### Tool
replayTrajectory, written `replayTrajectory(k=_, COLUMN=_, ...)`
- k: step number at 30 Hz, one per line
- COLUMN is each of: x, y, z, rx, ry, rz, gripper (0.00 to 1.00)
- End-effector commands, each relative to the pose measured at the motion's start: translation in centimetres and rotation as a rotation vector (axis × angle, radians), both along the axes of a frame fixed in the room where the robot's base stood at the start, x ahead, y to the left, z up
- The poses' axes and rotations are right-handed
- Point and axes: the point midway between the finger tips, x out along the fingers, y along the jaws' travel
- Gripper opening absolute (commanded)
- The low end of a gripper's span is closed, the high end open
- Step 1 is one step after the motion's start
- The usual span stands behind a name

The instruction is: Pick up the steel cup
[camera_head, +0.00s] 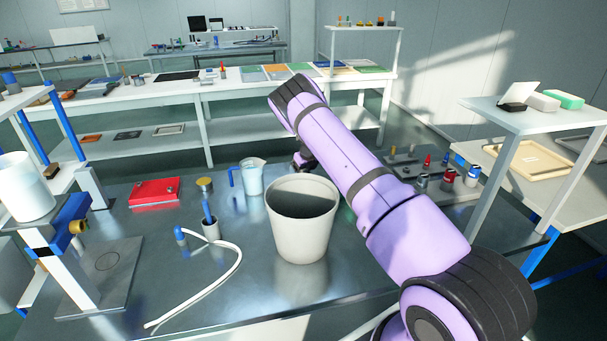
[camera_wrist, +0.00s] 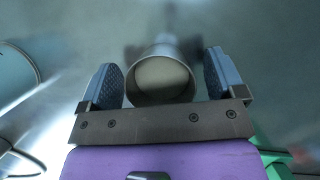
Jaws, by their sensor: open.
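The steel cup (camera_wrist: 161,80) shows in the wrist view as a round grey cup, its open mouth facing the camera and its inside pale. It lies between the two blue-grey finger pads of my gripper (camera_wrist: 160,62), with a visible gap on each side. My gripper is open and holds nothing. The lower edge of the cup is hidden by the gripper's dark bar; I cannot tell how far down the fingers reach. In the head view my purple arm reaches over the bench behind a large white bucket (camera_head: 301,232), and I cannot make out this cup there.
The metal bench (camera_head: 250,290) also holds a clear jug (camera_head: 251,178), a red case (camera_head: 155,191), a small grey holder with a blue-handled tool (camera_head: 211,229) and a white hose (camera_head: 225,275). A stand (camera_head: 70,240) is at left, a raised shelf (camera_head: 540,120) at right.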

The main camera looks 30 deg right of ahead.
Motion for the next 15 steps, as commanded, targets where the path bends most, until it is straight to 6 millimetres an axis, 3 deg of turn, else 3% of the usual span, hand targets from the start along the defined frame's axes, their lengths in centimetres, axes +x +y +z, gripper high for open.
replayTrajectory(k=4, x=0.4, y=0.0, z=-1.0, rx=0.0, ry=0.0, rz=0.0, gripper=0.89)
replayTrajectory(k=11, x=0.45, y=0.0, z=-1.09, rx=0.0, ry=0.0, rz=-0.001, gripper=0.89)
replayTrajectory(k=12, x=0.45, y=0.0, z=-1.09, rx=0.0, ry=0.0, rz=-0.001, gripper=0.86)
replayTrajectory(k=15, x=0.45, y=0.0, z=-1.09, rx=0.0, ry=0.0, rz=-0.001, gripper=0.63)
